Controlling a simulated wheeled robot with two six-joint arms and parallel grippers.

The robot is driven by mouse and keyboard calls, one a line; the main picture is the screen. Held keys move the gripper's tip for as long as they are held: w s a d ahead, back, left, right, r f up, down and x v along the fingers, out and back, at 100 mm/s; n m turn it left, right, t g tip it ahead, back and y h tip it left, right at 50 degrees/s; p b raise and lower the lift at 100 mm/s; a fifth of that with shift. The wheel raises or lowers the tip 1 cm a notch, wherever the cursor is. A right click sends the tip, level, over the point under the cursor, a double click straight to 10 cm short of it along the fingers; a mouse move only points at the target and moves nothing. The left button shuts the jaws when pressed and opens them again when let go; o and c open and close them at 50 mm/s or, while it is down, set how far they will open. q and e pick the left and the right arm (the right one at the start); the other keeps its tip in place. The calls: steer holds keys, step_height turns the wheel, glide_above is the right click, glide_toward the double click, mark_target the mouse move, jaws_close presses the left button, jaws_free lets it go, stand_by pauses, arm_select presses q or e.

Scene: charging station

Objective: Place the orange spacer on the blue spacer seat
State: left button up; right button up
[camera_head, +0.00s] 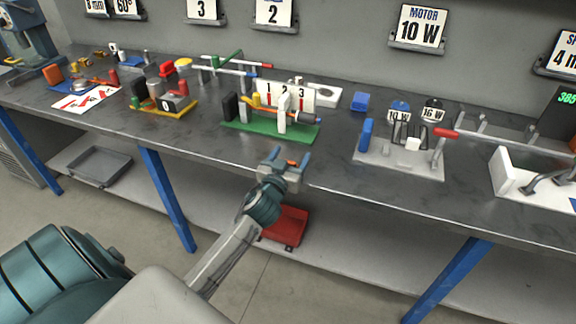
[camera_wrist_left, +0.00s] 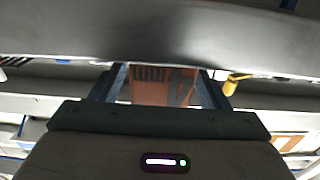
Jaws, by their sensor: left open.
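My left gripper (camera_head: 289,159) is open at the front edge of the bench, with its two blue-grey fingers apart. It also shows in the left wrist view (camera_wrist_left: 165,85). A small orange piece (camera_head: 291,163) shows between the fingertips in the head view; I cannot tell whether it is the orange spacer or how far behind the fingers it lies. I cannot tell which blue part is the spacer seat. My right gripper is not in view.
A green-based fixture (camera_head: 270,131) numbered 1, 2, 3 stands behind the gripper. A grey fixture (camera_head: 400,163) with a red-tipped lever is to its right. A red bin (camera_head: 287,226) sits on the lower shelf. The bench front (camera_head: 215,150) left of the gripper is clear.

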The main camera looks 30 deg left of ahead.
arm_select(q)
steer(key=c, duration=1.1)
